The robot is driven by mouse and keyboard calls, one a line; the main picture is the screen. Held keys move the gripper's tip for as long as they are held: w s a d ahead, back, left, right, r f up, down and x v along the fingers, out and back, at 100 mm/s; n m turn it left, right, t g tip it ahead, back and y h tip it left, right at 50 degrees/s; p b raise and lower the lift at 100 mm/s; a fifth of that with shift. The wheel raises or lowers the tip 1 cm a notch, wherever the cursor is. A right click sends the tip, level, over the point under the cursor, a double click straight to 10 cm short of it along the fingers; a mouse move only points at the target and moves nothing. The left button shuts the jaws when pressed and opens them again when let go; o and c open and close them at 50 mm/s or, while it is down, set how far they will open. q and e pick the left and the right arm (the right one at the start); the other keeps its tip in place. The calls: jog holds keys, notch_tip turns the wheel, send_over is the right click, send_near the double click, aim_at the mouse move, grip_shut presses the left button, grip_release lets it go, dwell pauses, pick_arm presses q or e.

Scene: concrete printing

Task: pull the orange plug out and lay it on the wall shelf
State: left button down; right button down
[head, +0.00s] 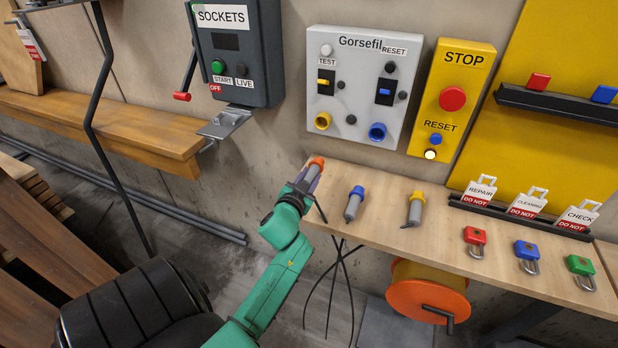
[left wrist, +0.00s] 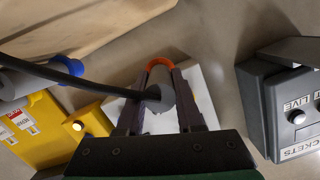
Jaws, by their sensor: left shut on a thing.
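The orange plug (head: 314,166) has an orange collar and a grey body. My left gripper (head: 308,180) is shut on its grey body at the left end of the light wooden shelf (head: 385,187); I cannot tell whether the plug touches the shelf. In the left wrist view the orange collar (left wrist: 158,63) points away beyond the fingers, and a black cable runs from the grey body to the left. The plug is out of the white socket panel (head: 352,85), whose yellow and blue sockets show. My right gripper is not in view.
A blue plug (head: 354,203) and a yellow plug (head: 415,208) lie on the light shelf, with padlocks (head: 474,241) and tags further right. A dark SOCKETS box (head: 239,55) with a metal bracket hangs left, above a brown wooden ledge (head: 100,122). Cables hang below the light shelf.

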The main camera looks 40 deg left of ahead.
pick_arm(q)
jog(key=shift+f+b, duration=2.8)
jog(key=shift+f, duration=0.5)
jog(key=shift+c, duration=2.4)
grip_release()
